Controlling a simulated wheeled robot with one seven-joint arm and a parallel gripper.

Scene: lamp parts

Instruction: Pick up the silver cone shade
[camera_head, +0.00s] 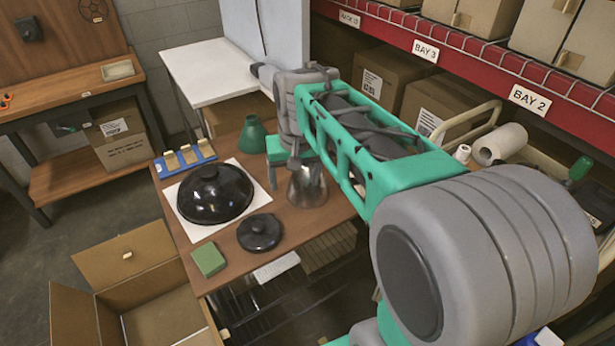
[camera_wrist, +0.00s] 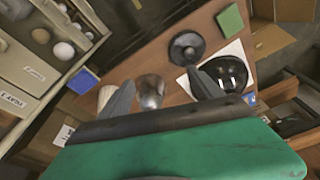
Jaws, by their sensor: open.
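The silver cone shade (camera_head: 307,188) stands on the brown table, wide end down, close to the table's right edge. My gripper (camera_head: 290,174) is just above and left of it, pointing down, and partly covers its top. In the wrist view the silver cone shade (camera_wrist: 151,92) shows between the two open fingers of my gripper (camera_wrist: 160,78), nearer the left finger. The fingers are spread and hold nothing. I cannot tell how much height is left between the fingertips and the shade.
A black dome (camera_head: 215,190) lies on a white sheet, with a black disc (camera_head: 260,232) in front of it. A green cone (camera_head: 252,135) stands behind, near my wrist. A green block (camera_head: 208,259) and a blue rack (camera_head: 184,158) are also on the table. Shelving stands right.

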